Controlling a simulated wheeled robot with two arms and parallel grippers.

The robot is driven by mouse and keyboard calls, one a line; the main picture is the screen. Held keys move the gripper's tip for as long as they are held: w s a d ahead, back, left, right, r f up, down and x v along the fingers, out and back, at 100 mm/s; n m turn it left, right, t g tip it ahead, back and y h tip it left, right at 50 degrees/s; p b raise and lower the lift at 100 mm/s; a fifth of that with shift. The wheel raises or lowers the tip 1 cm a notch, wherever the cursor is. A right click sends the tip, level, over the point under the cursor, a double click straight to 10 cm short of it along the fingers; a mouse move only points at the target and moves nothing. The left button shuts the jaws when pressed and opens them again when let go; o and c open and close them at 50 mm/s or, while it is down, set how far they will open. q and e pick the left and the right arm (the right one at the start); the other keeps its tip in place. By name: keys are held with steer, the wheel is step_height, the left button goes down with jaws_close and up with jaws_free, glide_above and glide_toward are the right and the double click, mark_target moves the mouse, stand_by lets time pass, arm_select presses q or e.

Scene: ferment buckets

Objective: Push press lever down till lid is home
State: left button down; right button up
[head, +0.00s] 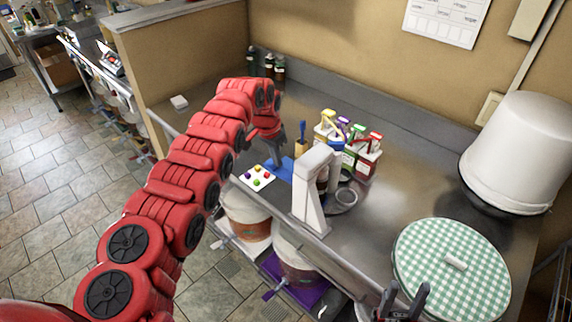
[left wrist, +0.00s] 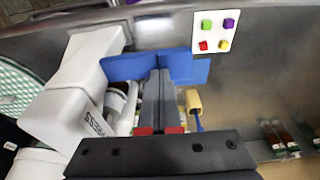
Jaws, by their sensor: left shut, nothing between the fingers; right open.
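The white press (head: 313,190) stands on the steel counter and also fills the left of the left wrist view (left wrist: 78,85). Its blue lever (head: 279,168) reaches out left of it; the lever's flat blue bar (left wrist: 120,67) spans the left wrist view. My left gripper (left wrist: 160,75) is shut and empty, its fingertips over the middle of the bar; contact is unclear. My right gripper (head: 405,292) is open and empty.
A board with coloured pieces (head: 257,178) lies left of the lever. Several colour-topped containers (head: 366,157) stand behind the press. A checked round cover (head: 452,285) and an upturned white bucket (head: 515,150) are at right.

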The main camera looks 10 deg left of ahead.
arm_select(q)
steer(key=shift+f, duration=0.2)
steer(key=shift+f+b, duration=0.55)
steer(key=shift+f, duration=0.1)
steer(key=shift+s+f, duration=0.1)
steer(key=shift+r, duration=0.4)
steer(key=shift+w+d+v, duration=0.1)
steer(key=shift+w+v, duration=0.05)
steer(key=shift+v, duration=0.8)
steer(key=shift+w+d+v, duration=0.15)
steer(key=shift+v, duration=0.75)
steer(key=shift+w+r+p, duration=0.1)
steer(key=shift+r+p, duration=0.25)
steer(key=shift+r, duration=1.15)
steer(key=w+p+v, duration=0.1)
steer(key=p+v, duration=0.2)
steer(key=v, duration=0.3)
steer(key=shift+d+r+p, duration=0.3)
steer(key=shift+d+r, duration=0.1)
steer(key=shift+r, duration=0.05)
